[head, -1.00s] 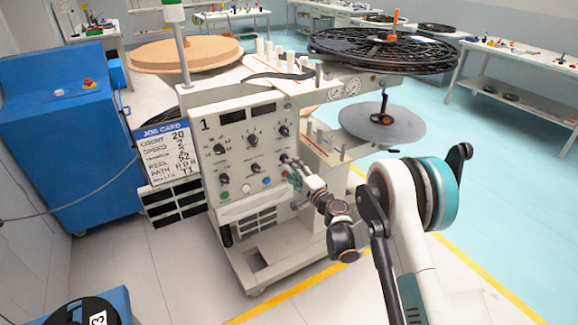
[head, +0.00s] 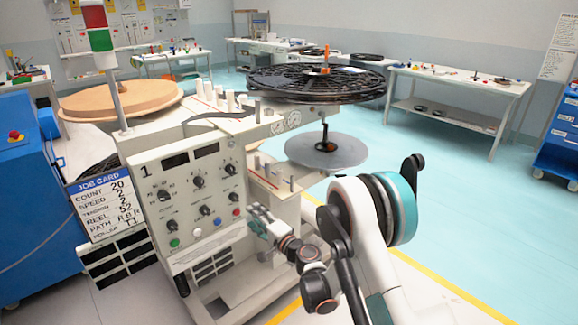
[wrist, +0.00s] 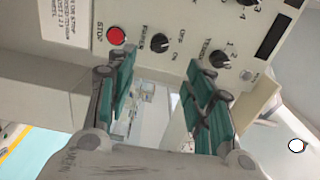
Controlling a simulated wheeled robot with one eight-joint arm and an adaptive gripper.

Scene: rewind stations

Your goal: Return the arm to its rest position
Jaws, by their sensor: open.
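My gripper (head: 262,222) is in front of the lower right part of the control panel of rewind station 1 (head: 190,185). In the wrist view my gripper (wrist: 160,100) shows two teal-padded fingers spread apart with nothing between them. Beyond the fingers are a red stop button (wrist: 116,35) and black knobs, one marked power (wrist: 160,42). My arm is bent, with its white and teal elbow (head: 370,210) raised at the right. I cannot tell the exact gap between fingertips and panel.
A job card (head: 103,208) hangs at the panel's left. A black reel (head: 315,84) and a grey disc (head: 326,150) are on the station's right. A blue cabinet (head: 25,190) stands at the left. Open cyan floor (head: 460,180) lies to the right, before a white bench (head: 455,85).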

